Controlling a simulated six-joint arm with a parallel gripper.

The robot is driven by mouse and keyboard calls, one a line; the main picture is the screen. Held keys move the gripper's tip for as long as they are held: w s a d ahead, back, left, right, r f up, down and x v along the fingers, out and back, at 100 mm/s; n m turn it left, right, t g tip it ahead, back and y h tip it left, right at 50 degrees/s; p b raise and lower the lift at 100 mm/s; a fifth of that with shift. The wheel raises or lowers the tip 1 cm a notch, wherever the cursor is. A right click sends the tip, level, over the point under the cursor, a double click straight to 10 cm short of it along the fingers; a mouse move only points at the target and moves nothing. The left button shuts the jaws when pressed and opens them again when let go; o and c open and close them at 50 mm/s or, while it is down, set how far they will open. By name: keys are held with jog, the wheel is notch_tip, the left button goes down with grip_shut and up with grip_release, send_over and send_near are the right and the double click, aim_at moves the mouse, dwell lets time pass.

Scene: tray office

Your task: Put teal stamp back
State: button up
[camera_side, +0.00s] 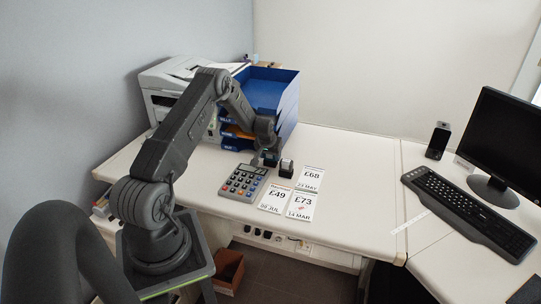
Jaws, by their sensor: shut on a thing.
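My gripper (268,157) is low over the desk, in front of the blue tray stack (289,105) and just behind the calculator (244,182). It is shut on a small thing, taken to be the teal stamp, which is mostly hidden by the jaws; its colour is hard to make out. I cannot tell whether it touches the desk. A small dark block with a pale top (286,168) stands upright on the desk close to the right of my gripper.
A printer (165,82) stands behind my arm. A keyboard (468,213) and monitor (505,140) are at the right.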

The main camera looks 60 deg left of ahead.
jog(key=shift+f, duration=0.15)
jog(key=o, duration=0.5)
